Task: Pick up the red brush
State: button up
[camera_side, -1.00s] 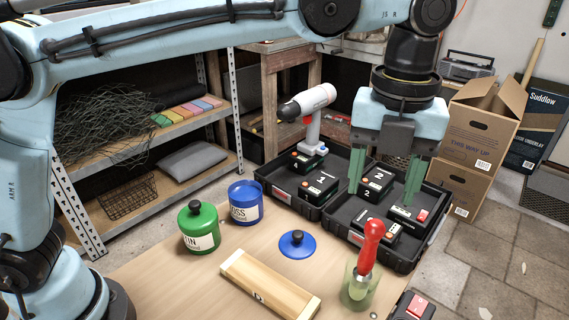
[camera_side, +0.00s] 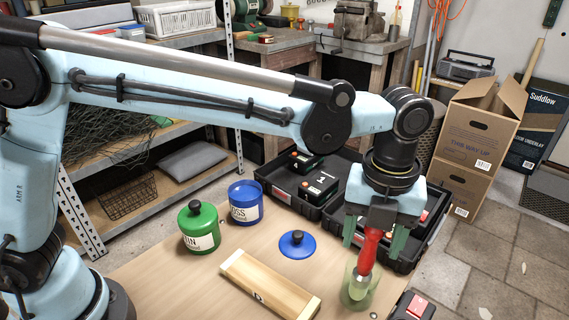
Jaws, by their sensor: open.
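The red brush (camera_side: 367,252) stands handle-up, slightly tilted, in a clear greenish glass jar (camera_side: 358,291) at the front right of the table. My gripper (camera_side: 374,246) is open and pointing down, with its green fingers on either side of the upper red handle. The top of the handle is hidden under my gripper's body. I cannot tell whether the fingers touch the handle.
A wooden block (camera_side: 268,285) lies left of the jar. A blue lid (camera_side: 298,245), a green tin (camera_side: 198,228) and a blue tin (camera_side: 245,203) stand further left. A black tray (camera_side: 405,266) with battery packs is behind my gripper. A red-topped battery (camera_side: 412,307) is right of the jar.

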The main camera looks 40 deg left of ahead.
jog(key=shift+c, duration=0.2)
grip_shut()
dwell(0.3)
